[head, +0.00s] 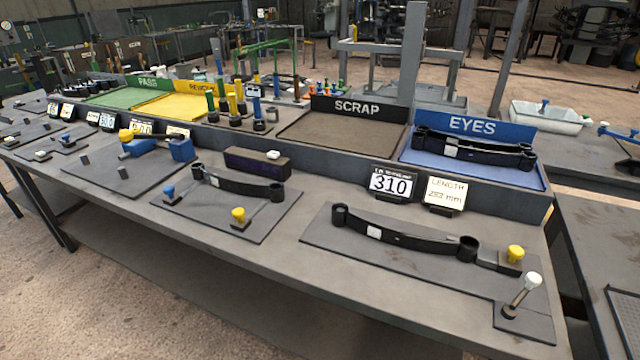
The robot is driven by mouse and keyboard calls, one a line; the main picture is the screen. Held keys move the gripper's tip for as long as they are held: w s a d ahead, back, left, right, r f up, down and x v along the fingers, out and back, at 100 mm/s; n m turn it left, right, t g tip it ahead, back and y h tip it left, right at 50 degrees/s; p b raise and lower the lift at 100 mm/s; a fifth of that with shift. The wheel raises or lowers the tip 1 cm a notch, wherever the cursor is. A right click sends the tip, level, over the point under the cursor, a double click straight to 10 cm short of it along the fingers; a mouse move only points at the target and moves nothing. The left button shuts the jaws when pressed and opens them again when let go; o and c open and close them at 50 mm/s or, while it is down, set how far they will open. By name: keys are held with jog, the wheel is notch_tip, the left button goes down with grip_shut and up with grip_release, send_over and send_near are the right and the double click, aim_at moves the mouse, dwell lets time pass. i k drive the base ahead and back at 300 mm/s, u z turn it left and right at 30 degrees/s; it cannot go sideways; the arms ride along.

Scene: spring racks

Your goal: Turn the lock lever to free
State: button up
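A short lever with a white knob (533,281) stands on a small dark plate at the front right, its rod leaning up to the right from a black base. It may be the lock lever; no label for it is readable. Just behind it, a yellow knob (515,253) sits at the right end of a flat gauge plate (325,238). A black leaf spring (405,240) with an eye at each end lies across that plate. My gripper is not in view.
A 310 display (391,182) and a length card (444,193) stand behind the spring. The blue EYES tray (540,178) and brown SCRAP tray (300,128) line the back. Another fixture with a spring (238,184) is to the left. The bench's front edge is clear.

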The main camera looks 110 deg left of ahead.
aim_at(532, 279)
jog(key=u, duration=3.05)
